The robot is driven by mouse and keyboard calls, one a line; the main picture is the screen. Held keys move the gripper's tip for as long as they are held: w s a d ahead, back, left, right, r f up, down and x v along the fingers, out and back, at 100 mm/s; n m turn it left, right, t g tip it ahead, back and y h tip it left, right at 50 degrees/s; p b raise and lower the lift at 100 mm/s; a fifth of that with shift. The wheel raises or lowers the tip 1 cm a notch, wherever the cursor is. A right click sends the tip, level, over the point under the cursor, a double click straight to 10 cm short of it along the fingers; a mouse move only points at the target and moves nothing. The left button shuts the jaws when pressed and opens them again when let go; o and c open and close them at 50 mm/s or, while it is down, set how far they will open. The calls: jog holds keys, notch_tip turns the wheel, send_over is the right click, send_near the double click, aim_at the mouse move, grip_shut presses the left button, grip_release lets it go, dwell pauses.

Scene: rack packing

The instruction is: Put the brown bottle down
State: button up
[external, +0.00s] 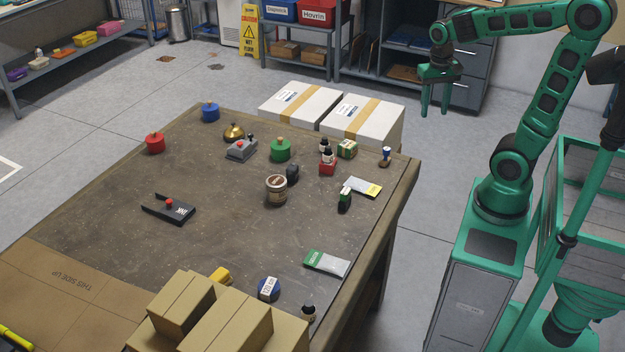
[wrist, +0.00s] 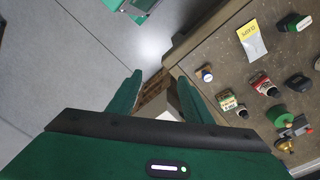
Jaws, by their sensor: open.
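My gripper (external: 437,100) hangs in the air past the table's right edge, fingers pointing down, open and empty. In the wrist view its two spread fingers (wrist: 160,76) have nothing between them. Another dark bottle (external: 308,313) stands at the front edge by the cartons. I cannot tell which is the brown bottle.
The worn table (external: 225,240) also carries a brown labelled jar (external: 276,190), a green weight (external: 280,151), a stamp (external: 386,156) and two packets (external: 362,187) (external: 327,262). White boxes (external: 362,122) stand behind it. Its left middle is mostly clear.

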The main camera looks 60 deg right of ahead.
jog(key=s+f+n, duration=0.3)
jog(key=s+n, duration=0.1)
jog(key=s, duration=0.7)
jog(key=shift+s+d+f+y, duration=0.15)
jog(key=shift+s+f+y, duration=0.15)
jog(key=shift+s+y, duration=0.1)
jog(key=shift+w, duration=0.1)
